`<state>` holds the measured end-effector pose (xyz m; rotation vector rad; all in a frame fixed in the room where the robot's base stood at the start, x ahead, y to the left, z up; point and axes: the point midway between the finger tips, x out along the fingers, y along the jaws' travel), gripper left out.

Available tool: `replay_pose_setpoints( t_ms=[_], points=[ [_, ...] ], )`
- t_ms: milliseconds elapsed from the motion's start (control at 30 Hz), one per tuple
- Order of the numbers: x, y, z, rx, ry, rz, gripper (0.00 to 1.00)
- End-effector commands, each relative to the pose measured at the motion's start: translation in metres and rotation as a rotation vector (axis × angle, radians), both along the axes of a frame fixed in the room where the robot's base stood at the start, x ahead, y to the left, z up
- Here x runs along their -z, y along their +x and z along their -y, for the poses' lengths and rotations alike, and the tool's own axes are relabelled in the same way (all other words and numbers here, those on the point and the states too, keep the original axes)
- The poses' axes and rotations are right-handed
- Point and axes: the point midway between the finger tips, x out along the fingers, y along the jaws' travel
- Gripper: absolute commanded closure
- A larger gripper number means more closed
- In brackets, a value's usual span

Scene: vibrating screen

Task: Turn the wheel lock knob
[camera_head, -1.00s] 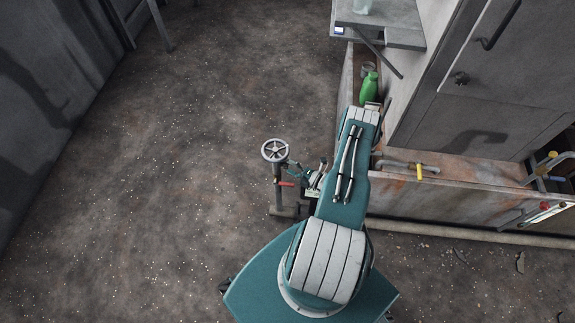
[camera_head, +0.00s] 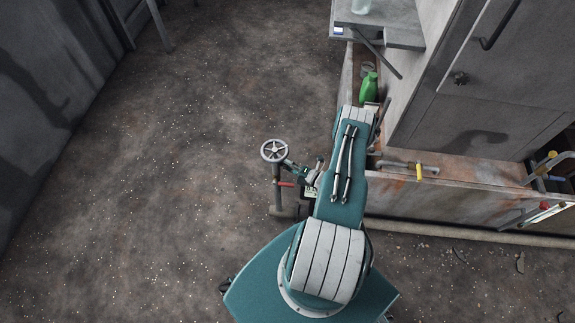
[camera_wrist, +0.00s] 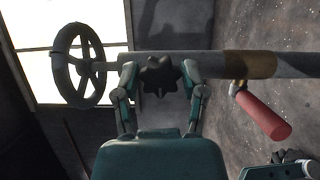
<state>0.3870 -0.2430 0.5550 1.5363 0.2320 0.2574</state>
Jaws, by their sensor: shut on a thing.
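The wheel lock knob (camera_wrist: 160,76) is a dark, lobed knob on a grey post in the wrist view. My gripper (camera_wrist: 160,88) has a finger on each side of the knob and is shut on it. The spoked handwheel (camera_wrist: 79,66) sits at the left end of the post in the wrist view. In the head view the handwheel (camera_head: 274,151) tops the upright post, and my gripper (camera_head: 292,166) reaches the post just below it. The knob is hidden there.
A red handle (camera_wrist: 264,115) sticks out from the post beyond a brass-coloured collar (camera_wrist: 250,65). The floor left of the post is clear.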

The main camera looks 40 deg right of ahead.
Motion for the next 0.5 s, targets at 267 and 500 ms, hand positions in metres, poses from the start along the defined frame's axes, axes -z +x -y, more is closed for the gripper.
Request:
replay_pose_setpoints(
  t_ms=[267,500],
  points=[
    [0.0045,-0.0009,-0.0034,-0.004,-0.107,0.082,0.93],
    [0.0058,-0.0009,-0.0036,-0.004,-0.269,0.219,0.93]
  ],
)
